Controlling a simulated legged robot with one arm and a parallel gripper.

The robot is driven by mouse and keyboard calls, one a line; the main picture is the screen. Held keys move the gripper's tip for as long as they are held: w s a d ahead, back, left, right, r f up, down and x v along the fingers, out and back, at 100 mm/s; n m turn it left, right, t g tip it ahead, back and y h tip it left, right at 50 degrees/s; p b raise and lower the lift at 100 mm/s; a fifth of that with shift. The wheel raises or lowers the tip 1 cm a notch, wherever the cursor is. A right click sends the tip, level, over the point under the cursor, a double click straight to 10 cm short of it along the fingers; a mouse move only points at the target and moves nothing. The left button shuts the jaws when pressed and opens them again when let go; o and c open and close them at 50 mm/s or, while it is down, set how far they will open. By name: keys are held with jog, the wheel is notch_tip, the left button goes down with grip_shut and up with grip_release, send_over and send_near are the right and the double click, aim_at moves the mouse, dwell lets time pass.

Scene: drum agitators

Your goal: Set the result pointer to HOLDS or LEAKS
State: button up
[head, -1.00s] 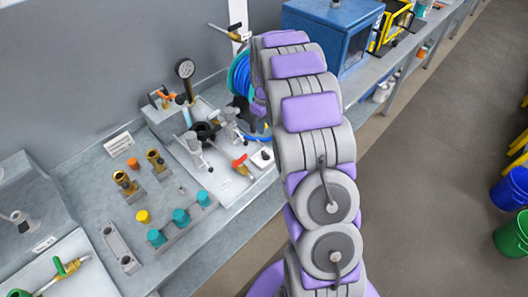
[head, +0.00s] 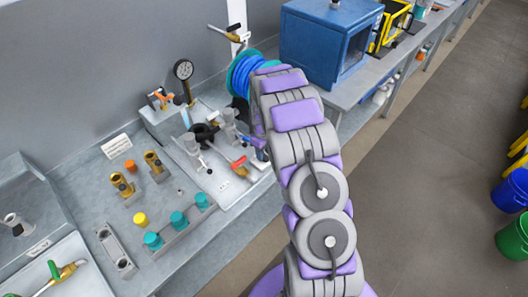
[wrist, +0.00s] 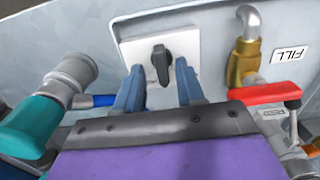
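A black pointer knob (wrist: 161,64) sits on a white square plate (wrist: 191,46) in the wrist view. The pointer stands nearly upright in the picture. I cannot read any HOLDS or LEAKS marking. My gripper (wrist: 160,74) is open, with one blue finger on each side below the knob. The fingertips reach toward it, and I see no clear contact. In the head view my arm hides the knob and most of my gripper.
A brass elbow (wrist: 245,60), a FILL label (wrist: 291,54) and a red lever (wrist: 264,93) are right of the plate. A grey fitting (wrist: 74,72) is left. In the head view a gauge (head: 183,69) and blue hose reel (head: 242,72) stand behind.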

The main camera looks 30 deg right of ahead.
jog(key=shift+a, duration=0.25)
jog(key=shift+c, duration=0.6)
jog(key=shift+d, duration=0.1)
grip_shut()
jog(key=shift+r+m, duration=0.1)
jog(key=shift+m, duration=0.2)
jog(key=m+p, duration=0.2)
jog(key=m, duration=0.1)
jog(key=shift+d, duration=0.15)
jog(key=shift+d+m+p, duration=0.15)
jog(key=shift+m+p, duration=0.35)
jog(key=shift+m, duration=1.7)
